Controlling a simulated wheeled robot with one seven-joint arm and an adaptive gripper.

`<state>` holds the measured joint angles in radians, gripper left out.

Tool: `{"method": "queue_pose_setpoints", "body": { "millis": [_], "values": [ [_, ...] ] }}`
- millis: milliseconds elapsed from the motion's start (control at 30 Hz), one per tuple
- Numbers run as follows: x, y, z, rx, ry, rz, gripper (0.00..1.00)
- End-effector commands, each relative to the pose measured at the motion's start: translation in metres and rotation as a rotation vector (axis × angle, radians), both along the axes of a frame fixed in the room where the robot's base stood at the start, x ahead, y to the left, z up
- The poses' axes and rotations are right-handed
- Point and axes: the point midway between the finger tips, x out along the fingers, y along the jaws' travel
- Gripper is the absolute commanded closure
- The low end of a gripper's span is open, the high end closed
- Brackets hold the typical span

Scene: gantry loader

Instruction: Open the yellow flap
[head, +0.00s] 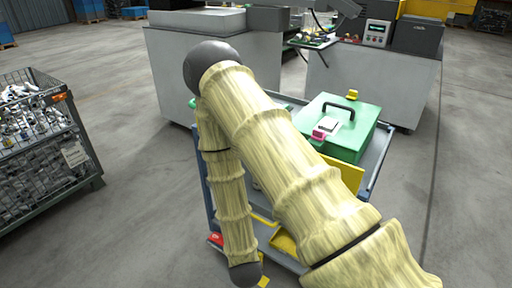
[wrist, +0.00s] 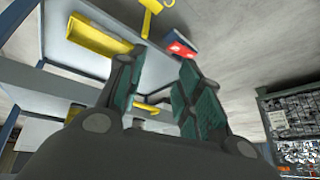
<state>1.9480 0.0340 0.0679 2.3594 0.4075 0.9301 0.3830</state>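In the head view a yellow panel (head: 345,174) stands in front of the green box on the cart, partly covered by my arm. Another yellow piece (head: 284,243) shows lower, beside my arm. In the wrist view a long yellow piece (wrist: 97,35) lies on the cart's edge, up and left of my fingers. A yellow bracket (wrist: 150,16) is above them. I cannot tell which of these is the flap. My gripper (wrist: 156,75) is open, with a gap and nothing held between its fingers. In the head view it is not seen.
The green box (head: 350,122) with a black handle sits on the cart (head: 384,150). A red part (head: 215,238) is at the cart's left corner. A mesh cage (head: 45,140) of metal parts stands left, with clear floor between. Grey machines (head: 225,85) stand behind.

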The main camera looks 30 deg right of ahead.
Motion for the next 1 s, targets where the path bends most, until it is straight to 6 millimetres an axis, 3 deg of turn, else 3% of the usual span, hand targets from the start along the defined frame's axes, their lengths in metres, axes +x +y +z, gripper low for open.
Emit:
{"method": "queue_pose_setpoints", "body": {
  "millis": [33,200,400,600,700,833,1000],
  "values": [
    [0.032,-0.006,0.018,-0.001,-0.103,-0.104,0.65],
    [0.11,-0.028,0.093,0.024,-0.447,-0.469,0.65],
    [0.162,-0.052,0.195,0.097,-0.858,-0.871,0.65],
    [0.176,-0.065,0.28,0.181,-1.199,-1.178,0.65],
    [0.175,-0.067,0.307,0.21,-1.309,-1.275,0.65],
    [0.172,-0.069,0.325,0.228,-1.385,-1.341,0.65],
    [0.174,-0.077,0.329,0.233,-1.405,-1.361,0.65]
  ]
}}
